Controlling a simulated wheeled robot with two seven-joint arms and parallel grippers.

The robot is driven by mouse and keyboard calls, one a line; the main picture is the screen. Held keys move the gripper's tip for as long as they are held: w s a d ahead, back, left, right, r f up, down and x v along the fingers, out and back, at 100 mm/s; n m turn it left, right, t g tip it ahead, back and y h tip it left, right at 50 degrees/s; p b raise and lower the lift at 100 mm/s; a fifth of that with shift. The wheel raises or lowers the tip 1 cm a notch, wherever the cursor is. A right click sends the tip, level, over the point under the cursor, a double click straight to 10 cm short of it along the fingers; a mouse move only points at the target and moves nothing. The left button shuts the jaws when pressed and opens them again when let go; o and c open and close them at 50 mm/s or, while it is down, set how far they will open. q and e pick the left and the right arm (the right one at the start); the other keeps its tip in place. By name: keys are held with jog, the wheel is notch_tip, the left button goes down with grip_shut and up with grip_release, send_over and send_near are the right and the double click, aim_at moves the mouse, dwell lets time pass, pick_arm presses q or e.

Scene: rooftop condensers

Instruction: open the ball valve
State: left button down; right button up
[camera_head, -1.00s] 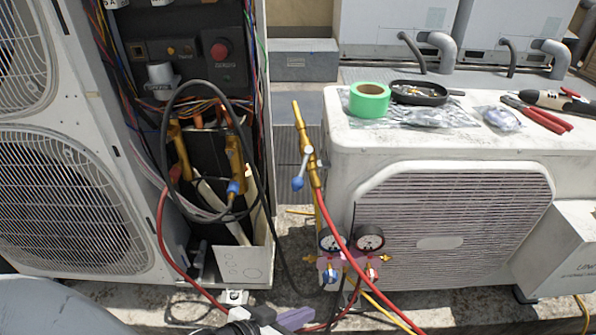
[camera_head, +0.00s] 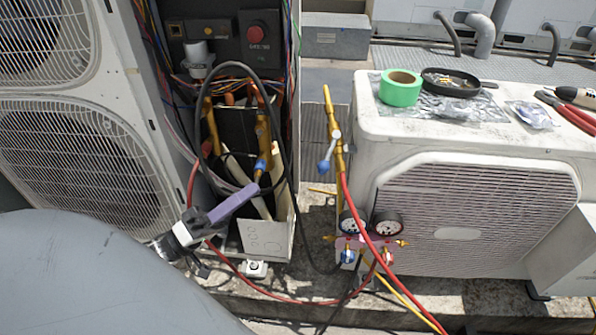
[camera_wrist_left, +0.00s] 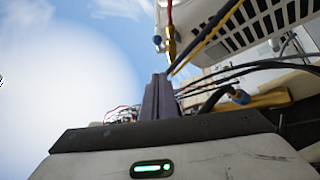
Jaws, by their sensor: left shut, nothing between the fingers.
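The ball valve is on an upright brass pipe (camera_head: 328,108) between the two units. Its metal lever hangs down and left, with a blue ball (camera_head: 324,167) at its end. In the left wrist view, what looks like the same blue ball (camera_wrist_left: 157,41) sits beside brass, beyond the fingertips. My left gripper (camera_head: 254,189) has purple fingers, shut and empty, pointing up and right. In the head view it is left of the lever and lower, apart from it, in front of the open unit. The fingers (camera_wrist_left: 159,82) also show pressed together in the wrist view. My right gripper is not in view.
A gauge manifold (camera_head: 365,246) with red, yellow and black hoses hangs below the valve. The open unit (camera_head: 265,240) at left holds wires, a looped black hose and a blue-tipped brass fitting (camera_head: 260,166). Green tape (camera_head: 400,93) and tools lie on the right unit.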

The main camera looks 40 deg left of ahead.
pick_arm(q)
jog(key=w+d+r, duration=0.4)
jog(key=w+d, duration=0.3)
jog(key=w, duration=0.1)
jog(key=shift+w+d, duration=0.25)
jog(key=shift+w, duration=0.05)
jog(key=shift+f, duration=0.1)
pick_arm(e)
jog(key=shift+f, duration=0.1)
